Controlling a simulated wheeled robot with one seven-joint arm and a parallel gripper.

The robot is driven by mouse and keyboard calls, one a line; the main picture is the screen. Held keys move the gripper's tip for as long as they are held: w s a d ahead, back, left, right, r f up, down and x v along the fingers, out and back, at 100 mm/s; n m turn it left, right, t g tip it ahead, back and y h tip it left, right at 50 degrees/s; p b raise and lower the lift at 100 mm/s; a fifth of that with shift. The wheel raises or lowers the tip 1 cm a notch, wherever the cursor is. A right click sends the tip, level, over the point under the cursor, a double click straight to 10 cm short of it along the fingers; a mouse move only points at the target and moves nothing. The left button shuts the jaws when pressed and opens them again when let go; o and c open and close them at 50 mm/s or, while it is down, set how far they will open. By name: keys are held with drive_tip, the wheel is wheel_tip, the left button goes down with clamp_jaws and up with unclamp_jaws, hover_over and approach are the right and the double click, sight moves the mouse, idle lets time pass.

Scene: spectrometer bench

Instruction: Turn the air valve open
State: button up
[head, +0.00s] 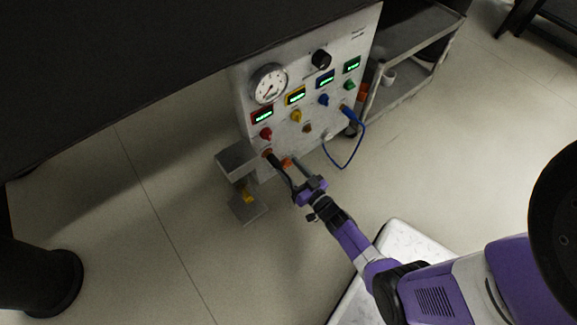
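A white instrument panel (348,55) stands under the edge of a dark bench. It carries a round dial gauge (268,83), a black knob (321,60), and a row of red (265,134), yellow (296,116), blue (323,100) and green (349,84) knobs under lit displays. No label is readable, so I cannot tell which fitting is the air valve. My gripper (283,158) is at the panel's lower left edge, below the red knob. Its two dark fingers look spread apart. A small orange part (287,163) shows between them; contact cannot be made out.
A grey box-shaped stand (238,160) with a yellow mark is left of my gripper. A blue cable (352,155) loops from the panel's right side. A grey cart (415,50) stands at the back right.

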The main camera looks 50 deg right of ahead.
clamp_jaws()
drive_tip(key=shift+m, duration=0.4)
drive_tip(key=m, duration=0.2)
drive_tip(key=shift+m+p, duration=0.35)
drive_tip(key=shift+m, duration=6.95)
drive_tip(key=shift+d, duration=0.1)
